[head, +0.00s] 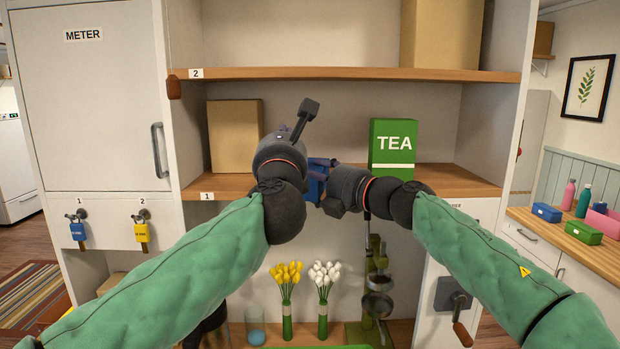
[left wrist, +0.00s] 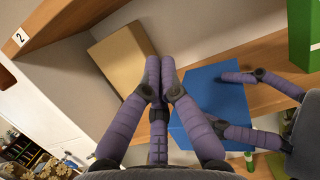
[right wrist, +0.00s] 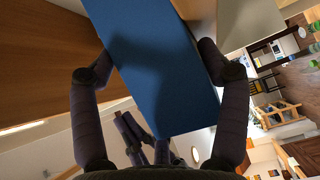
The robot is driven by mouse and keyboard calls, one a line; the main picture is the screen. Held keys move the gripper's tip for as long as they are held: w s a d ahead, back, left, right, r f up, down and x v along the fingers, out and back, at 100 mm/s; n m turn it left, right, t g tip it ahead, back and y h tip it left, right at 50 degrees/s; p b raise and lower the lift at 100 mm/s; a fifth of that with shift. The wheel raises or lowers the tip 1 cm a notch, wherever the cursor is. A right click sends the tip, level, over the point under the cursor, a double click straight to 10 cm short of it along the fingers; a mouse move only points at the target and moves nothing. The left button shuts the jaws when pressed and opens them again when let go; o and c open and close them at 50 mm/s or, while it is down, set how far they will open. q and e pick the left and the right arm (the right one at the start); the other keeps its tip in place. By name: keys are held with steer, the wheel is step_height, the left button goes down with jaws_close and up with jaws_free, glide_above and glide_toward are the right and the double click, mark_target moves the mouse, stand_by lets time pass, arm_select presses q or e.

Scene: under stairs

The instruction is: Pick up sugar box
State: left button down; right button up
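A plain blue box (head: 317,182), which I take to be the sugar box, shows in the gap between my wrists, in front of the shelf edge. Its lettering is not visible. In the right wrist view the blue box (right wrist: 160,60) fills the middle, with the fingers of my right gripper (right wrist: 155,55) against both its sides. It also shows in the left wrist view (left wrist: 205,85). My left gripper (left wrist: 160,62) has its fingers drawn together, with nothing between them, to the left of the box. In the head view the right fingers are mostly hidden.
A brown box (head: 235,136) and a green TEA box (head: 393,150) stand on the middle shelf (head: 228,188). The upper shelf (head: 300,73) lies above. Yellow flowers (head: 286,290) and white flowers (head: 324,285) stand below, beside several hanging pans.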

steer(key=shift+c, duration=0.5)
arm_select(q)
steer(key=shift+r, duration=0.6)
steer(key=shift+s, duration=0.15)
steer(key=v, duration=1.1)
steer(key=shift+s+f, duration=0.2)
steer(key=shift+s, duration=0.15)
arm_select(e)
steer(key=shift+f, duration=0.1)
arm_select(q)
steer(key=shift+r, duration=0.1)
